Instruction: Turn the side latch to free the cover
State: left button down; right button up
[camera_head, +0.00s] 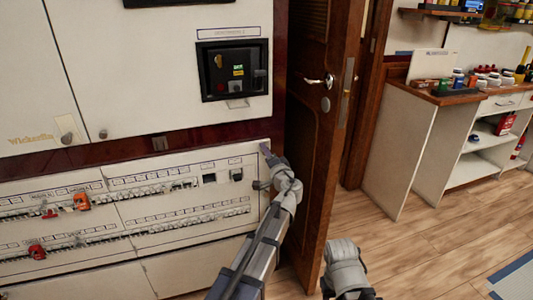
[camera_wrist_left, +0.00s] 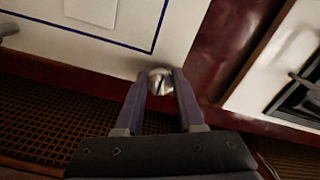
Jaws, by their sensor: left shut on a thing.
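The side latch (camera_wrist_left: 160,80) is a round silver knob with a dark slot, at the edge of the white cover in the left wrist view. My left gripper (camera_wrist_left: 160,88) has a finger on each side of it and is shut on it. In the head view my left gripper (camera_head: 266,151) reaches the upper right corner of the cover (camera_head: 150,242), the low white panel with breaker rows. The latch is hidden there behind the gripper. My right arm shows at bottom centre, but its fingertips are out of view.
A brown wooden door (camera_head: 317,120) with a metal handle stands close to the right of my left arm. Red pieces (camera_head: 37,252) and an orange piece (camera_head: 81,201) sit on the breaker rows. A workbench (camera_head: 455,97) stands at right, with open wooden floor before it.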

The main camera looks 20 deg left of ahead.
dwell(0.3)
pick_arm(q)
jog(key=c, duration=0.5)
grip_release()
jog(key=v, duration=0.7)
jog(key=shift+s+d, duration=0.25)
jog(key=shift+s, duration=0.1)
